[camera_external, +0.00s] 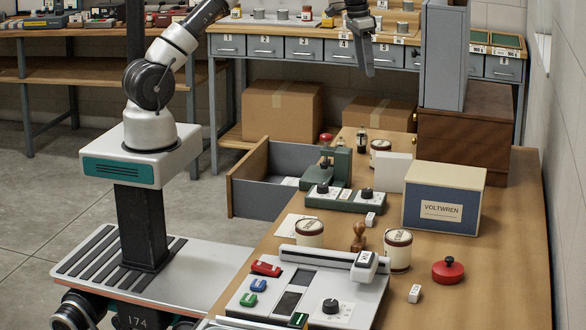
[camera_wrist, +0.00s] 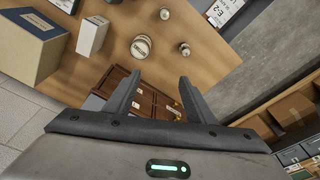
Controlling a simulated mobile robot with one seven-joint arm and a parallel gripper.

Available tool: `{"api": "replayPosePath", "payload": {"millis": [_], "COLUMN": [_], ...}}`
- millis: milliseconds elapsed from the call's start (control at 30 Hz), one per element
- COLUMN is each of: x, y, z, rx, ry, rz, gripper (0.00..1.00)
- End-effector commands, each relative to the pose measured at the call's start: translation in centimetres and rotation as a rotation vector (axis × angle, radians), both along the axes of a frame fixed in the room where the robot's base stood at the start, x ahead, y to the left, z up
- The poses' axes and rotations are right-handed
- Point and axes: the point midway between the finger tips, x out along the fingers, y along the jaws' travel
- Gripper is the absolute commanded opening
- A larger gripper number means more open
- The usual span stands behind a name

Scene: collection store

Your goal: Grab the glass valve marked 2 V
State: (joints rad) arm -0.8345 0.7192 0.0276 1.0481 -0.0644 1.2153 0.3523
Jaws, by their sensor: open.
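My gripper (camera_external: 366,60) hangs above the far part of the wooden bench in the external view, open and empty. In the wrist view its two fingers (camera_wrist: 159,80) are spread apart with nothing between them at their tips. A small dark upright piece with a pale label (camera_external: 362,141), possibly a glass valve, stands on the bench below it. In the wrist view two small round-topped pieces, one nearer (camera_wrist: 184,49) and one farther (camera_wrist: 165,13), stand beyond the fingers. I cannot read 2 V on any of them.
An open drawer (camera_external: 250,185) juts from the bench. A grey cabinet (camera_external: 443,55) rises at right.

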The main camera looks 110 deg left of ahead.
Motion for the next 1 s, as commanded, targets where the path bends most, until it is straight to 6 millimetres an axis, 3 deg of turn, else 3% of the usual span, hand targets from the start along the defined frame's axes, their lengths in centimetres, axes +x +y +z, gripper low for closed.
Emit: {"api": "replayPosePath", "payload": {"millis": [33,100,233,433,800,1000], "x": [-1.1,-2.3,-3.8,-4.0,-3.1,-2.9], "y": [2.7,5.0,7.4,8.0,8.4,8.6], "z": [-3.1,-5.4,-7.8,-10.4,-18.2,-20.2], "rx": [-0.011,-0.022,-0.031,-0.037,-0.036,-0.034], "ry": [0.011,0.02,0.029,0.033,0.032,0.03], "rz": [0.026,0.046,0.065,0.069,0.069,0.069], "gripper": [0.5,0.5,0.5,0.5,0.5,0.5]}}
